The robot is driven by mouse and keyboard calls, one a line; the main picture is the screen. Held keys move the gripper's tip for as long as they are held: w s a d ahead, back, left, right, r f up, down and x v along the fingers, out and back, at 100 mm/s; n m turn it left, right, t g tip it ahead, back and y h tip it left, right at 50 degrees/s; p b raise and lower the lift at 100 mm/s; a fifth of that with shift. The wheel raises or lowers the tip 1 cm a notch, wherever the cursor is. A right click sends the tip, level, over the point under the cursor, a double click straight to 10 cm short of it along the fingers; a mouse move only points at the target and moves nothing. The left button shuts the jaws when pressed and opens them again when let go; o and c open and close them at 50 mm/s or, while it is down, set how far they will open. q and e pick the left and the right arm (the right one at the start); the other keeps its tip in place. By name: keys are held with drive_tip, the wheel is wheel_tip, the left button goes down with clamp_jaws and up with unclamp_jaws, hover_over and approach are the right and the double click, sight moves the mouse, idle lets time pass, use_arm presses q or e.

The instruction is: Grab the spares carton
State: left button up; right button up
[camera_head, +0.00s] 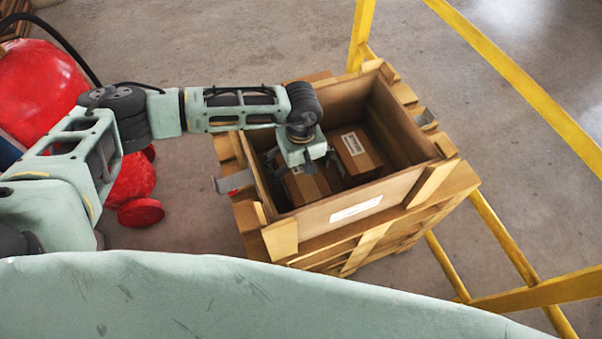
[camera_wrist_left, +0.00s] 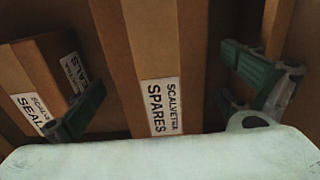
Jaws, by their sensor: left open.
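The spares carton (camera_wrist_left: 150,50) is a brown box with a white label reading SPARES, in the middle of the left wrist view. My left gripper (camera_head: 303,160) is open inside the wooden crate (camera_head: 426,187), above a carton (camera_head: 306,188) that it partly hides in the head view. In the left wrist view the fingers of this gripper (camera_wrist_left: 168,92) stand apart, one on each side of the spares carton in the picture. I cannot tell how deep the fingertips reach beside it. My right gripper is not in view.
A carton labelled SEALS (camera_wrist_left: 30,85) sits left of the spares carton in the left wrist view. A labelled carton (camera_head: 357,153) lies right of my gripper. High crate walls surround them. Yellow rails (camera_head: 520,85) stand right; a red rounded object (camera_head: 40,85) stands left.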

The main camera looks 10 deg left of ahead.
use_arm(q)
drive_tip(key=shift+f, duration=0.3)
drive_tip(key=shift+c, duration=0.3)
drive_tip(key=c, duration=1.6)
drive_tip(key=shift+r, duration=0.1)
